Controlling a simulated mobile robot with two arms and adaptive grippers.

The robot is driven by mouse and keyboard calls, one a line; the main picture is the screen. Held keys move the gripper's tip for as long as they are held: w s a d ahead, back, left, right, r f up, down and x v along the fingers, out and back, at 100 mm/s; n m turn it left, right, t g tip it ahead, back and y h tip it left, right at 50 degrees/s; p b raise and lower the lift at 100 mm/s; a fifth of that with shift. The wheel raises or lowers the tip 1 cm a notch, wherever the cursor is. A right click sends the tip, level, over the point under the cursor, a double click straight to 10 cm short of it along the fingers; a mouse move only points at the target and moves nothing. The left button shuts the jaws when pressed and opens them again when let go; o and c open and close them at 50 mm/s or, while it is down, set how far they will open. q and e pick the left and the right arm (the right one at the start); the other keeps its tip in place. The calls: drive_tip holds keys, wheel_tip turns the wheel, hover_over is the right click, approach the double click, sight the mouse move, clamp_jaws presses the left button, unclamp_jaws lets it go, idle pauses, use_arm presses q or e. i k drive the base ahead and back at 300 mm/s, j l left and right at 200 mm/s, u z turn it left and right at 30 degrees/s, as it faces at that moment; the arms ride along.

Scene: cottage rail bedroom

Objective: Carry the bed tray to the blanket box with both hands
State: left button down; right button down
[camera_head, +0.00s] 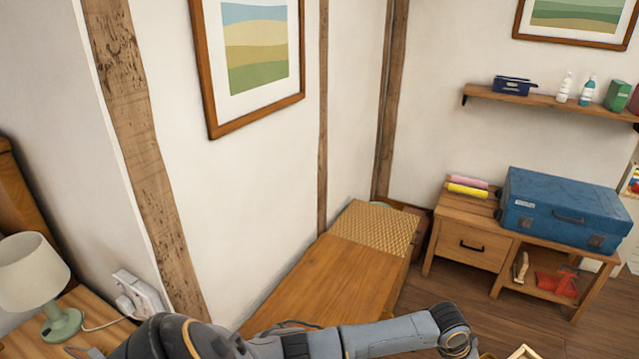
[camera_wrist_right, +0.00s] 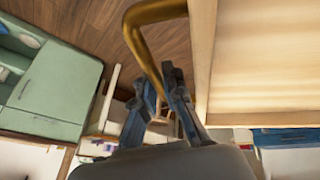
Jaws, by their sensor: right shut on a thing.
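The bed tray (camera_wrist_right: 260,60) fills the right of the right wrist view, a pale wooden panel with a curved brass-coloured handle (camera_wrist_right: 143,42). My right gripper (camera_wrist_right: 165,80) is shut on this handle, with its blue fingers on either side of the bar. A small pale wooden edge (camera_head: 525,352) at the bottom of the head view may be part of the tray; most is out of frame. A long wooden chest (camera_head: 335,285), which appears to be the blanket box, stands along the wall with a woven patch on its far end. My left gripper is out of view.
A low wooden cabinet (camera_head: 462,256) bearing a blue case (camera_head: 560,208) stands at the right. A nightstand with a lamp (camera_head: 35,275) is at lower left. Wooden floor (camera_head: 432,285) is clear between chest and cabinet. The chest's near top is bare.

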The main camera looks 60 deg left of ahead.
sight(327, 318)
drive_tip(key=i+u, duration=0.4)
drive_tip(key=i+l+u, duration=0.1)
drive_tip(key=i+u, duration=0.25)
drive_tip(key=i, duration=0.3)
drive_tip(key=i+u, duration=0.2)
drive_tip(key=u, duration=0.15)
drive_tip(key=i+u, duration=0.15)
drive_tip(key=u, duration=1.35)
